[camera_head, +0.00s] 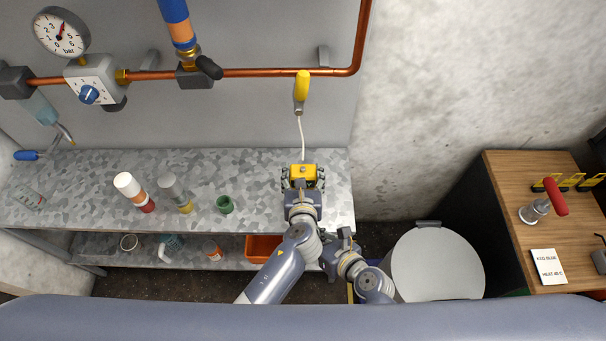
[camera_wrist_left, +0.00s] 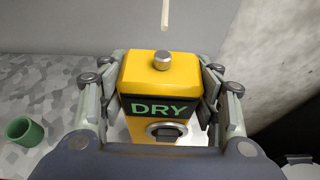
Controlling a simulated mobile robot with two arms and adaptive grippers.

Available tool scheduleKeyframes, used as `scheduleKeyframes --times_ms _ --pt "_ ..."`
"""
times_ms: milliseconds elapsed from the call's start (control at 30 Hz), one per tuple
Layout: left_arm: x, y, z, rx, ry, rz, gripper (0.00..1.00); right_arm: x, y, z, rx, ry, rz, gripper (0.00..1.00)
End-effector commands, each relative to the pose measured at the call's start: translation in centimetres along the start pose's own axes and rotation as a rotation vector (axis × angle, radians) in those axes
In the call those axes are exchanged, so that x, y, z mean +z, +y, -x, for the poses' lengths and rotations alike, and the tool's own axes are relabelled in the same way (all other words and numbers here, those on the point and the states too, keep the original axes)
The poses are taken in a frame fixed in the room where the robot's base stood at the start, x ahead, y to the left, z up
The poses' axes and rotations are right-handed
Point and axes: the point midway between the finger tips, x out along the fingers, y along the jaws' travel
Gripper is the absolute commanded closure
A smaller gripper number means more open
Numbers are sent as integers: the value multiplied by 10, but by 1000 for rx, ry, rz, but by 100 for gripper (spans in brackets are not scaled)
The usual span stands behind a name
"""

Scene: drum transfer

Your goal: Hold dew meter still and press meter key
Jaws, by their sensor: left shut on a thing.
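The yellow dew meter (camera_head: 303,171) is at the right end of the grey bench. In the left wrist view the meter (camera_wrist_left: 160,72) stands between the fingers of my left gripper (camera_wrist_left: 160,108). Its dark screen reads DRY in green. A dark key (camera_wrist_left: 167,131) in a silver ring is below the screen, and a silver knob (camera_wrist_left: 162,60) is on top. My left gripper (camera_head: 302,181) is shut on the meter's sides. My right gripper (camera_head: 344,238) is low beside the left arm, at the bench's front edge, apart from the meter; its fingers are too small to read.
A green cup (camera_head: 225,204) and bottles stand left on the bench (camera_head: 262,170). A pale drum (camera_head: 436,266) is at right, before a wooden-topped cabinet (camera_head: 508,180). A copper pipe (camera_head: 270,72) crosses the wall.

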Motion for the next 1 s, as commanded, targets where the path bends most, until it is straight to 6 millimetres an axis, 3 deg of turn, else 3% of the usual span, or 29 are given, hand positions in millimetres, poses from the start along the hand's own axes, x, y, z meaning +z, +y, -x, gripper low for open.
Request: scheduleKeyframes --times_ms 300,333,433,833,1000 --pt "-2 0 0 1 3 0 80 0 0 0 0 0 0 100" --pt "-2 0 0 1 3 0 40 0 0 0 0 0 0 100" --pt "-2 0 0 1 2 0 19 0 0 0 0 0 0 100" --pt "0 0 1 0 1 0 19 0 0 0 0 0 0 100" --pt "-1 0 17 -1 1 1 19 0 0 0 0 0 0 100"
